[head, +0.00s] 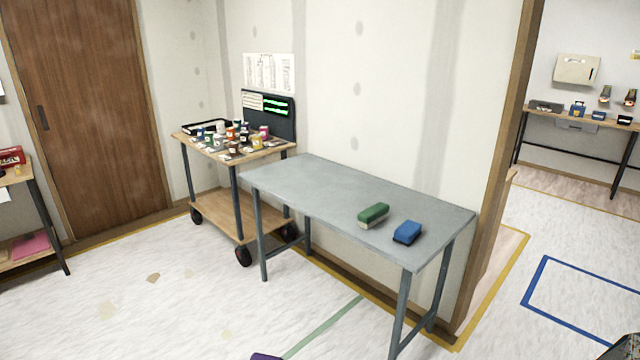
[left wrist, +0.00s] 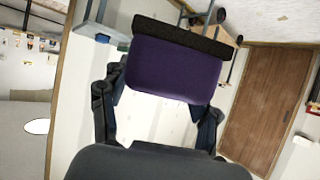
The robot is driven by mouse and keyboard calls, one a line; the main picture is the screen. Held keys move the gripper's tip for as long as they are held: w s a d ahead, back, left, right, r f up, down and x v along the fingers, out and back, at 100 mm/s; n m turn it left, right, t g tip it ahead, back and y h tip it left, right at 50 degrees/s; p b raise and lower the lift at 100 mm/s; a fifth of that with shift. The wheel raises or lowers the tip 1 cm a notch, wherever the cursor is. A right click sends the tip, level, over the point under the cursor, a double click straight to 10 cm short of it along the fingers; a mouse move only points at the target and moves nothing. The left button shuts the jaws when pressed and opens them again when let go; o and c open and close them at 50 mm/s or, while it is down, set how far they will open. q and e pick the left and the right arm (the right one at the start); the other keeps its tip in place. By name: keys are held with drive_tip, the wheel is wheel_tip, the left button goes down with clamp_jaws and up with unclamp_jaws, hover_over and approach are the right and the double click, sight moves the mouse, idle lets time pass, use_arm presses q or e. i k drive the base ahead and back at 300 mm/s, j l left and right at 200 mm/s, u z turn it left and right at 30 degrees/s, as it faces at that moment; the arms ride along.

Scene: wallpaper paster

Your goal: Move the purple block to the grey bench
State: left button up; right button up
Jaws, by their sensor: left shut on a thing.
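The purple block (left wrist: 172,70), with a dark grey layer along one side, sits between the two fingers of my left gripper (left wrist: 162,98) in the left wrist view. The gripper is shut on it and holds it clear of any surface. A small purple piece of the block (head: 266,356) shows at the bottom edge of the head view, in front of the grey bench (head: 310,188). The bench stands against the wall, with a green block (head: 373,215) and a blue block (head: 407,232) on its right part. A dark part (head: 622,348), possibly of my right arm, shows at the lower right corner.
A wheeled cart (head: 225,152) crowded with small jars stands at the bench's left end. A wooden post (head: 497,180) rises by its right end. The bench's left and middle top is bare. The floor in front is open.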

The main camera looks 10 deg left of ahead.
sight(344, 191)
drive_tip(key=i+j, duration=1.3)
drive_tip(key=i+l, duration=0.55)
drive_tip(key=i, duration=0.15)
drive_tip(key=i+l, duration=0.55)
drive_tip(key=i, duration=0.2)
